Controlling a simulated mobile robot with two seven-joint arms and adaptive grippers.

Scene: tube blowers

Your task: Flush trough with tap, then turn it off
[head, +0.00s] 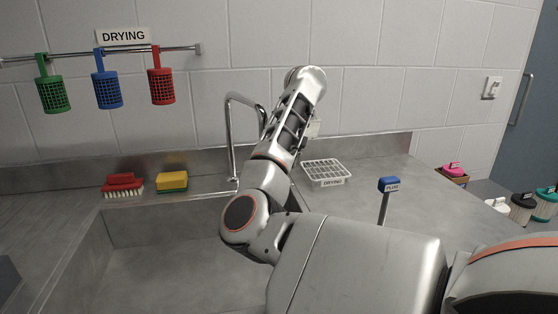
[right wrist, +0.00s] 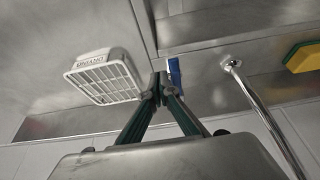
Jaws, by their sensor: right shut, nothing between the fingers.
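The metal tap (head: 232,130) has a tall bent spout over the back of the trough (head: 150,230); I see no water coming from it. Its pipe also shows in the right wrist view (right wrist: 262,108). My right arm covers the area just right of the tap in the head view, and its fingers are hidden there. In the right wrist view my right gripper (right wrist: 160,88) is shut and empty, its tips close to a small blue piece (right wrist: 174,70), perhaps the tap's handle; I cannot tell if they touch. My left gripper is not in view.
A red brush (head: 123,184) and a yellow sponge (head: 172,182) lie on the back ledge. A white drying rack (head: 326,171) stands right of my arm, with a blue-topped post (head: 388,185) nearer. Green, blue and red baskets (head: 107,90) hang on the wall rail.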

